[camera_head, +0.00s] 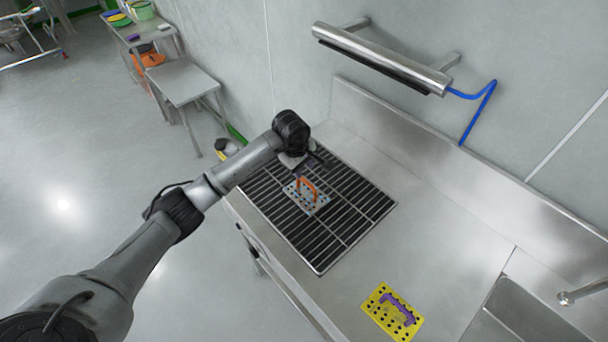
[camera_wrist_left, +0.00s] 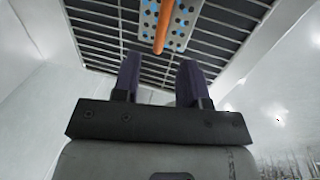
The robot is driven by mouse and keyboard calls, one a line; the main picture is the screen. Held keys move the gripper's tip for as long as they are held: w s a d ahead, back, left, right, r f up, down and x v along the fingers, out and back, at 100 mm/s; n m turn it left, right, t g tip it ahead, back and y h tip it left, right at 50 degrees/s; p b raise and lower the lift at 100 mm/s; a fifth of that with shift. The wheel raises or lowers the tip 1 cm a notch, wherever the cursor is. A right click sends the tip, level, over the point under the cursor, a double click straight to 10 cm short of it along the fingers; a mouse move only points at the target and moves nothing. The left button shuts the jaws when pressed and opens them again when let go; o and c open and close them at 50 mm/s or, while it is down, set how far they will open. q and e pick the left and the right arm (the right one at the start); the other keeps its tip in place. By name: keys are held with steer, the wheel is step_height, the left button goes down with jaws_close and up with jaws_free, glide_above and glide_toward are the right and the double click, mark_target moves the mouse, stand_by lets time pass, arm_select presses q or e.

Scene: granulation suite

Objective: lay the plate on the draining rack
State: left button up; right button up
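A light grey-blue plate (camera_head: 318,203) with dark holes and an orange handle (camera_head: 307,187) appears to lie flat on the dark barred draining rack (camera_head: 345,222). My left gripper (camera_head: 308,169) is just above the rack, beside the plate toward the wall. In the left wrist view, the two dark fingers of my left gripper (camera_wrist_left: 160,64) stand apart with nothing between them. The plate (camera_wrist_left: 180,28) and its orange handle (camera_wrist_left: 162,28) are beyond the fingertips there, clear of them. My right gripper is not in view.
A yellow plate (camera_head: 377,312) with a purple handle (camera_head: 398,306) lies on the steel counter (camera_head: 440,240) at the right. A sink basin (camera_head: 520,318) is at the lower right. A steel tube (camera_head: 380,58) with a blue hose (camera_head: 484,105) is on the wall above.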

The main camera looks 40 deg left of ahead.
arm_select(q)
steer(key=shift+s+r, duration=0.2)
steer(key=shift+r, duration=0.8)
steer(key=shift+s+r, duration=0.2)
steer(key=shift+r, duration=0.75)
